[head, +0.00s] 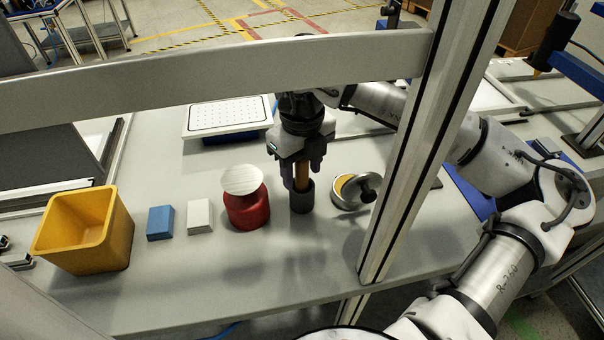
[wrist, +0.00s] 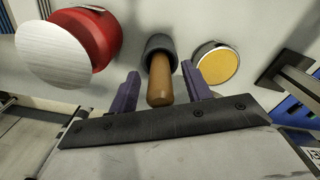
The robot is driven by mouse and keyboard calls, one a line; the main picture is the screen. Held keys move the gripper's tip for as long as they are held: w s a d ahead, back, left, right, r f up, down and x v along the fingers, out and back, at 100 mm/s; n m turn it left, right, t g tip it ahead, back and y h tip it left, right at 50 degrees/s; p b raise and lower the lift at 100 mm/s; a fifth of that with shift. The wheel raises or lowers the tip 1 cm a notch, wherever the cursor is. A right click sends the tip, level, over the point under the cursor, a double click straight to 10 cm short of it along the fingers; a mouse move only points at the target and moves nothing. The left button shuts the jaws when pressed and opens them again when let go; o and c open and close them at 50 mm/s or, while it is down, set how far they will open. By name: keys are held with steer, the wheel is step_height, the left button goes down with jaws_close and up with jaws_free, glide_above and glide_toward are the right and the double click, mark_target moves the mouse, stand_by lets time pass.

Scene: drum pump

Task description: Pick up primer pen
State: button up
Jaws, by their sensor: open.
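The primer pen (head: 301,178) is a brown-orange cylinder standing upright in a dark grey round holder (head: 302,202) on the table. In the wrist view the pen (wrist: 160,82) points toward the camera, with the holder (wrist: 159,45) around its far end. My gripper (head: 300,178) is above the holder, pointing down. In the wrist view my open gripper (wrist: 160,85) has one finger on each side of the pen, with a gap visible at each side. The pen's lower end is hidden inside the holder.
A red pump can (head: 247,207) with a pale disc stands left of the holder. A round tin (head: 352,190) with a yellow pad is to the right. Blue (head: 160,222) and white (head: 199,215) blocks and a yellow bin (head: 85,230) are farther left. A metal frame post (head: 425,140) stands in front.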

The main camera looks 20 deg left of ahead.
jaws_close()
stand_by(0.3)
steer(key=shift+r, duration=0.1)
